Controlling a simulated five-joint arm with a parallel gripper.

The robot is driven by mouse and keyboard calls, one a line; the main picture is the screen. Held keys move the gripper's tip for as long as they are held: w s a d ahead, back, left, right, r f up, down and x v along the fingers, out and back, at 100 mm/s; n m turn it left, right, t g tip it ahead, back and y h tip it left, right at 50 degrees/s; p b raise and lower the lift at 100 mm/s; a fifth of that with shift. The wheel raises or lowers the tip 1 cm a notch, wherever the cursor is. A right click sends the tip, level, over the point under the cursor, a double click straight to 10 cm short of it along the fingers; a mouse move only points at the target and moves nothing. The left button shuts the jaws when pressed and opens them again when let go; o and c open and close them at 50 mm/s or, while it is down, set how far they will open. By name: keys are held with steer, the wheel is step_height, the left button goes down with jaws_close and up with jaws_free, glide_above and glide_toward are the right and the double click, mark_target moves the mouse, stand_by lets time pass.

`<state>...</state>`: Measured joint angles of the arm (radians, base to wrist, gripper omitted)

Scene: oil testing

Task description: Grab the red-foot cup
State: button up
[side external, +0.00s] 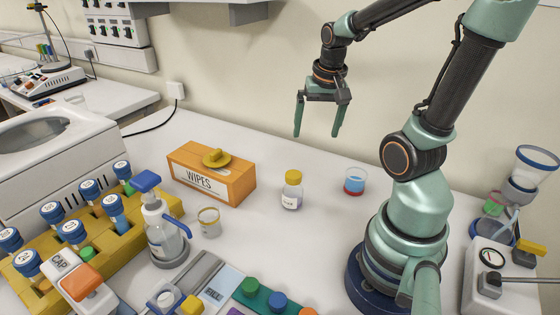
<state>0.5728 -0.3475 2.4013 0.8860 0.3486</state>
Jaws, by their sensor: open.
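The red-foot cup (355,182) is a small clear cup with blue liquid and a red base. It stands upright on the white bench, just left of my arm's base. My gripper (317,135) hangs in the air above the bench, up and to the left of the cup. Its two green fingers point down and are spread apart with nothing between them. The gripper is apart from the cup, and the cup is not hidden.
A yellow-capped bottle (292,190) stands left of the cup. An orange wipes box (211,177), a clear beaker (209,222) and a blue-topped pump bottle (160,232) stand further left. A yellow rack (165,205) holds several blue-capped vials. The bench around the cup is clear.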

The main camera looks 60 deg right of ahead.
steer(key=s+d+f+m+g+y, duration=0.1)
steer(key=s+d+f+m+g, duration=0.1)
steer(key=s+d+f+m, duration=0.45)
glide_toward(356, 177)
steer(key=shift+m, duration=0.45)
steer(key=a+f, duration=0.2)
steer(key=f, duration=0.1)
steer(key=shift+a, duration=0.4)
steer(key=shift+s+d+f, duration=0.15)
steer(key=shift+f, duration=1.2)
steer(key=shift+s+d+f, duration=0.1)
steer(key=shift+d+f, duration=0.05)
steer(key=shift+f, duration=1.2)
steer(key=c, duration=1.4)
steer(key=shift+r, duration=0.1)
